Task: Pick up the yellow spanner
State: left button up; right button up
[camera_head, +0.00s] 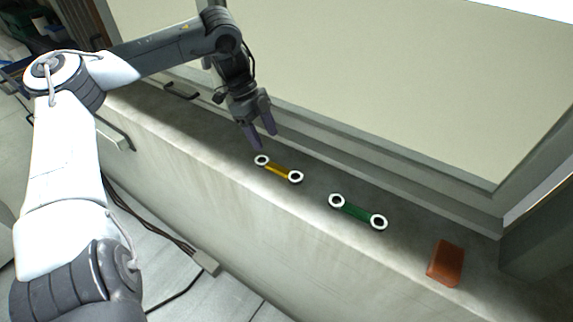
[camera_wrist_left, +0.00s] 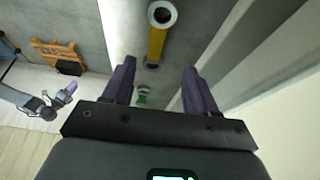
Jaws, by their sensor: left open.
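The yellow spanner (camera_head: 279,169) lies on the grey ledge, a yellow bar with a white ring at each end. My left gripper (camera_head: 264,139) is open and empty, just behind and above the spanner's left end, apart from it. In the left wrist view the yellow spanner (camera_wrist_left: 157,42) runs from the top edge down between and beyond the open fingers (camera_wrist_left: 160,68). A small gripper with a purple finger, apparently my right one (camera_wrist_left: 60,99), shows at the left of the wrist view; its opening is unclear.
A green spanner (camera_head: 357,212) lies right of the yellow one on the ledge (camera_head: 190,135). A red-brown block (camera_head: 445,263) lies farther right. A raised window frame (camera_head: 330,150) runs along the back. The ledge's front edge drops to the floor, where cables and a box (camera_head: 206,262) lie.

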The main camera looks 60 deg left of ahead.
aim_at(277, 167)
pick_arm(q)
jog(key=x, duration=0.3)
jog(key=shift+s+d+f, duration=0.15)
jog(key=shift+s, duration=0.05)
jog(key=shift+p+x, duration=1.05)
jog(key=shift+x, duration=1)
jog(key=shift+w+d+f, duration=0.2)
jog(key=shift+d+f, duration=0.3)
jog(key=shift+f, duration=0.2)
pick_arm(e)
jog(key=shift+v, duration=1.1)
pick_arm(q)
jog(key=shift+c, duration=0.3)
pick_arm(e)
jog(key=shift+w, duration=0.1)
pick_arm(q)
grip_shut()
